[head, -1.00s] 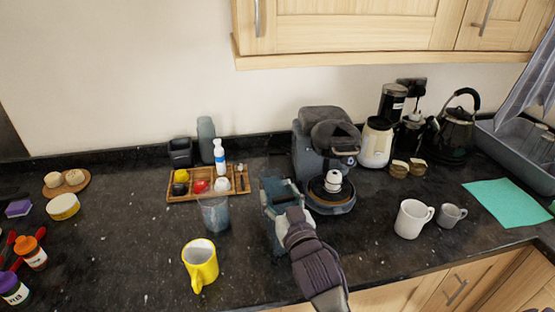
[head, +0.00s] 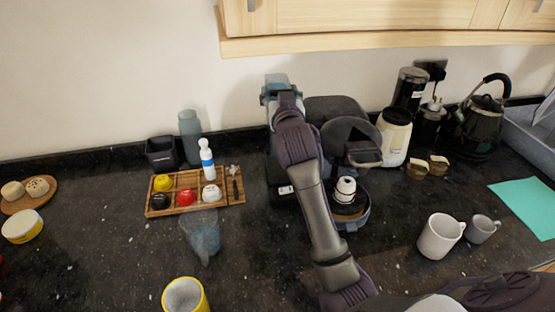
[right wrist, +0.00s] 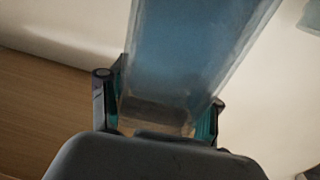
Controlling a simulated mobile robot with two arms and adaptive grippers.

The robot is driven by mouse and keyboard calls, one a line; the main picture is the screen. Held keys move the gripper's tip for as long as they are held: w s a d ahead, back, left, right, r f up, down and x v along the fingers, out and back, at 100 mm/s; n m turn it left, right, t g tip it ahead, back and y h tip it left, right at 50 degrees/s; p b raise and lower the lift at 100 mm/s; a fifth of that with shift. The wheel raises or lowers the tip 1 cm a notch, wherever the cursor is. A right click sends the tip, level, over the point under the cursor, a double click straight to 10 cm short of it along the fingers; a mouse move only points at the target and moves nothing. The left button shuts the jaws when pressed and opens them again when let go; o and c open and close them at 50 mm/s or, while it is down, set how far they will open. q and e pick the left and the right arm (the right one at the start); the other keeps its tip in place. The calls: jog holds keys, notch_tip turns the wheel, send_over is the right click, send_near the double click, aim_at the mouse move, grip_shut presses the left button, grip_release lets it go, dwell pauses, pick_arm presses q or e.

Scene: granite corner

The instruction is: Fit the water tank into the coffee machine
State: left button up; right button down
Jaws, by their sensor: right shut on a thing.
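The dark grey coffee machine (head: 335,108) stands against the back wall, with a small white item (head: 345,187) on its round drip tray. My right gripper (head: 280,93) is raised at the machine's back left, near the wall. It is shut on the translucent blue water tank (head: 276,79), which mostly hides behind the gripper. In the right wrist view the tank (right wrist: 195,55) rises between the two fingers of the gripper (right wrist: 158,112). My right arm covers the machine's left side, so any gap between tank and machine is hidden. My left gripper is not in view.
A translucent bluish cup (head: 203,238), a wooden tray (head: 222,203) and a yellow mug (head: 185,297) are left of the machine. A cream canister (head: 394,138), a black kettle (head: 477,125) and white mug (head: 440,236) are right. A wall cupboard (head: 380,42) overhangs above.

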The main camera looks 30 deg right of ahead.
jog(key=shift+f+p, duration=0.5)
jog(key=shift+f, duration=4.15)
jog(key=c, duration=0.7)
grip_release()
jog(key=shift+f, duration=0.2)
jog(key=o, duration=0.5)
jog(key=shift+a, duration=0.1)
jog(key=shift+s, duration=0.1)
